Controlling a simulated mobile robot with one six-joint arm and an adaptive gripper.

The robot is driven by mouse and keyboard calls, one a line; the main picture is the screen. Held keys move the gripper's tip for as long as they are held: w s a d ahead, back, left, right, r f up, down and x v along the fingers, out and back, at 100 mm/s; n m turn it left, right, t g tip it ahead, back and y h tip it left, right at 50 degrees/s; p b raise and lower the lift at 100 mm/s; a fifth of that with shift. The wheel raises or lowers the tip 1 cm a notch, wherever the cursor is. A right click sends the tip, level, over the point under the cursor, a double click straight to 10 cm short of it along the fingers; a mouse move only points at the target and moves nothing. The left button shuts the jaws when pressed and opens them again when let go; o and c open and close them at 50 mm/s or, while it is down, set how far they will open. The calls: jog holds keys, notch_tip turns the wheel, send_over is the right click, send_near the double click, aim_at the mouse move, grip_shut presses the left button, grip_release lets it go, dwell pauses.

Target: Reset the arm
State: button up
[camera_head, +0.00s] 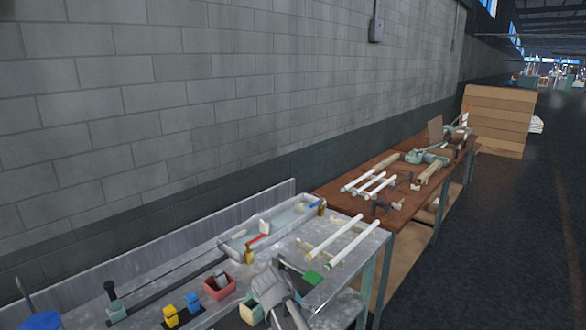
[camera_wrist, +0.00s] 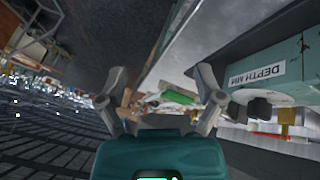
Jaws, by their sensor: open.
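My gripper (camera_wrist: 162,88) shows in the wrist view with its two grey fingers spread wide apart. Nothing is held between them. Beyond the fingertips, a green piece (camera_wrist: 178,98) and some blurred items show at a distance.
A grey metal bench (camera_head: 350,262) carries white tubes (camera_head: 346,243), a shallow tray (camera_head: 240,240), a red bin (camera_head: 219,288) and small yellow and blue pieces. A brown table (camera_head: 330,190) with more tubes stands beyond. A teal box (camera_wrist: 280,70) labelled "DEPTH MM" is near my gripper's right. Open floor (camera_head: 500,260) lies right.

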jog(key=s+d+f+n+g+y+b, duration=0.1)
jog(key=s+d+f+g+y+b, duration=0.1)
jog(key=s+d+f, duration=0.2)
jog(key=s+d+f+n+g+y+b, duration=0.1)
jog(key=s+d+f+n+y+b, duration=0.1)
jog(key=s+d, duration=0.6)
jog(key=d+f+y, duration=0.1)
jog(key=d+f, duration=0.1)
jog(key=d, duration=0.1)
jog(key=shift+s+g+b, duration=0.3)
jog(key=shift+s+g, duration=0.1)
